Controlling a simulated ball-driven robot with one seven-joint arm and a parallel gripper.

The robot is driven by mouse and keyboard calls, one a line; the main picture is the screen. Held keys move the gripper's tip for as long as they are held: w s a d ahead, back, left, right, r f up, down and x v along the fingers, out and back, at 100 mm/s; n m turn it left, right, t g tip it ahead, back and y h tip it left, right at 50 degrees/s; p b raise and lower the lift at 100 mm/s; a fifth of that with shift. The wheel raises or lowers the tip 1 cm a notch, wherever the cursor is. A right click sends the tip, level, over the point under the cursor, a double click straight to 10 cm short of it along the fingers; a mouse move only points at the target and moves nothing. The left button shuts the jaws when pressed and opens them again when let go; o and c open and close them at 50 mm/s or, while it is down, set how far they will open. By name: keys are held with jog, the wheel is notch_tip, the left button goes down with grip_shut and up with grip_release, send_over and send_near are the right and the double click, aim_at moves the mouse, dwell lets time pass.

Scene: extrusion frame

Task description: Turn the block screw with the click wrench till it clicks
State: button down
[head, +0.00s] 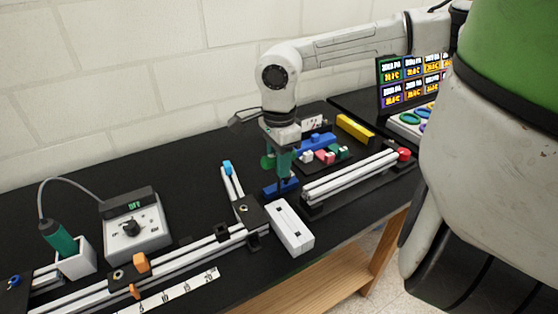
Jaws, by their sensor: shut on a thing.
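My gripper (284,150) points down over the middle of the bench. It is shut on a teal-handled tool (284,164), which looks like the click wrench. The tool hangs roughly upright. Its thin lower end reaches down at a blue block (280,188) on the bench. I cannot tell whether the tip touches the block or sits in a screw. The block screw itself is too small or hidden to make out. A pale grey block (289,229) with dark spots on top lies just in front of the blue block.
Aluminium rails (350,176) with a red end knob lie to the right. A longer rail (185,252) with orange clamps runs front left. A grey control box (134,225) and a white holder (76,261) with a corded green tool stand left. Coloured parts (325,155) lie behind.

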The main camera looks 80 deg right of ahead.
jog(key=shift+r+p, duration=1.8)
jog(key=shift+r, duration=1.45)
